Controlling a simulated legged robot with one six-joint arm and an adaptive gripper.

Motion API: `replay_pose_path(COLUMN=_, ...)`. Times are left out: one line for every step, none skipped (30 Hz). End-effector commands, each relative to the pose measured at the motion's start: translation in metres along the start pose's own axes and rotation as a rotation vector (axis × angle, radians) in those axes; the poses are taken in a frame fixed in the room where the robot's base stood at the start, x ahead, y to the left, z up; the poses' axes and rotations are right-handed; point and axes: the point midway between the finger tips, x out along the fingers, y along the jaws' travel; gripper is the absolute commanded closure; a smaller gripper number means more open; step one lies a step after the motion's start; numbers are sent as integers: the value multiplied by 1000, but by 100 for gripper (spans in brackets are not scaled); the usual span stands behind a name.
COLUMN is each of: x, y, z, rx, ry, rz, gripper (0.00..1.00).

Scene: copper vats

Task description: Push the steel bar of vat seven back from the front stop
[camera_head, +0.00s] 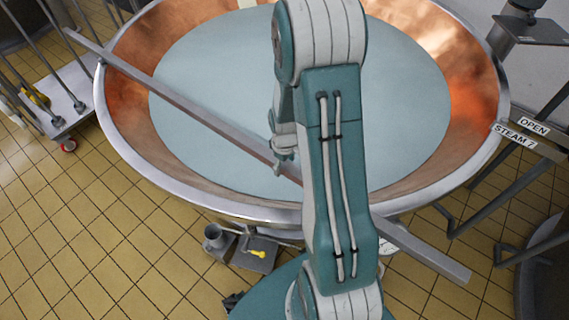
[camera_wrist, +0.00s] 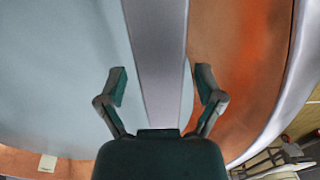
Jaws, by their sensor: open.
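The long steel bar (camera_head: 185,107) lies slantwise across the copper vat (camera_head: 130,110), which is full of pale liquid. Its far left end sticks out past the rim. Its other end juts out beyond the front rim at the lower right. My gripper (camera_head: 284,155) is over the bar, partly hidden by my arm. In the wrist view my gripper (camera_wrist: 161,85) is open, with one finger on each side of the bar (camera_wrist: 158,50). No finger visibly touches the bar; its height above the bar is hard to tell. I cannot make out the front stop.
A sign (camera_head: 515,136) reading OPEN and STEAM 7 is on pipework at right. A wheeled metal rack (camera_head: 62,105) stands at left. Tiled floor (camera_head: 80,230) is clear at lower left.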

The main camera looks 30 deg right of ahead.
Motion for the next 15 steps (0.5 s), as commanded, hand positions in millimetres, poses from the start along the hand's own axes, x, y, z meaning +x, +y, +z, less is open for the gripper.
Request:
replay_pose_path(x=1, y=0, z=0, rx=0, ry=0, rz=0, gripper=14)
replay_pose_path(x=1, y=0, z=0, rx=0, ry=0, rz=0, gripper=14)
replay_pose_path(x=1, y=0, z=0, rx=0, ry=0, rz=0, gripper=14)
replay_pose_path(x=1, y=0, z=0, rx=0, ry=0, rz=0, gripper=14)
replay_pose_path(x=1, y=0, z=0, rx=0, ry=0, rz=0, gripper=14)
replay_pose_path(x=0, y=0, z=0, rx=0, ry=0, rz=0, gripper=14)
replay_pose_path(x=1, y=0, z=0, rx=0, ry=0, rz=0, gripper=23)
replay_pose_path(x=1, y=0, z=0, rx=0, ry=0, rz=0, gripper=37)
replay_pose_path(x=1, y=0, z=0, rx=0, ry=0, rz=0, gripper=54)
replay_pose_path(x=1, y=0, z=0, rx=0, ry=0, rz=0, gripper=68)
replay_pose_path(x=1, y=0, z=0, rx=0, ry=0, rz=0, gripper=81)
replay_pose_path(x=1, y=0, z=0, rx=0, ry=0, rz=0, gripper=99)
replay_pose_path(x=1, y=0, z=0, rx=0, ry=-1, rz=0, gripper=100)
replay_pose_path(x=1, y=0, z=0, rx=0, ry=-1, rz=0, gripper=100)
replay_pose_path(x=1, y=0, z=0, rx=0, ry=-1, rz=-1, gripper=100)
